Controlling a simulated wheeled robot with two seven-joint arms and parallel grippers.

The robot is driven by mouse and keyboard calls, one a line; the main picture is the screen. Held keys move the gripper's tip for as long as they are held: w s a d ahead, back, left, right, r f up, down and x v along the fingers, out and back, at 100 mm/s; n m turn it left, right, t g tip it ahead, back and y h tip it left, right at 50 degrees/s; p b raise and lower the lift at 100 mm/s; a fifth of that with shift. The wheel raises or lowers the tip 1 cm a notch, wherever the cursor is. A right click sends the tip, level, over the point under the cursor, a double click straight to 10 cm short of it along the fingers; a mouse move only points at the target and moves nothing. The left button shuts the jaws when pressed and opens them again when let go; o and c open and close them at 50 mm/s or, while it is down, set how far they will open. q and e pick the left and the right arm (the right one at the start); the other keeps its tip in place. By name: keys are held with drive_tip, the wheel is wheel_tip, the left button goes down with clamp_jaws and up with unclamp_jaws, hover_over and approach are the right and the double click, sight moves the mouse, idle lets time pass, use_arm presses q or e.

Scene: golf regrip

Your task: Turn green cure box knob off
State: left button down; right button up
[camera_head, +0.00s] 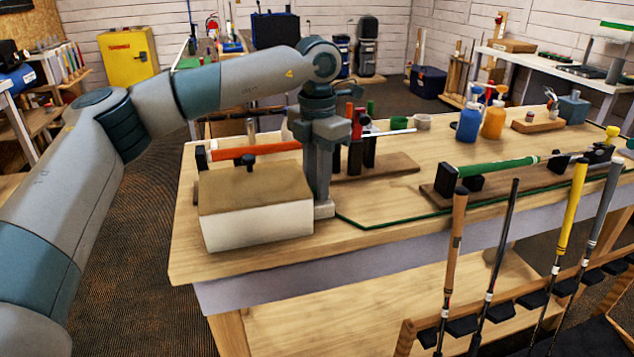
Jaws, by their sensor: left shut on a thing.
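A box with a tan top and a white front (258,226) stands at the bench's left front corner. A small black piece (249,163) shows at its back top edge. I see no green box and cannot make out a knob. My left gripper (323,209) points down at the box's right end, its fingertips low, close to the bench top. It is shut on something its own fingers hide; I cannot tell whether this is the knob. My right gripper is not in view.
A club with an orange grip (257,150) lies behind the box. A club with a green grip (498,166) lies in a holder at right. Blue (468,124) and orange (493,121) bottles stand farther back. Upright clubs (455,235) stand in front. The bench's middle front is clear.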

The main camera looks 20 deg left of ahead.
use_arm(q)
drive_tip(key=c, duration=1.6)
unclamp_jaws()
drive_tip(key=shift+o, duration=0.2)
drive_tip(key=shift+m, duration=0.3)
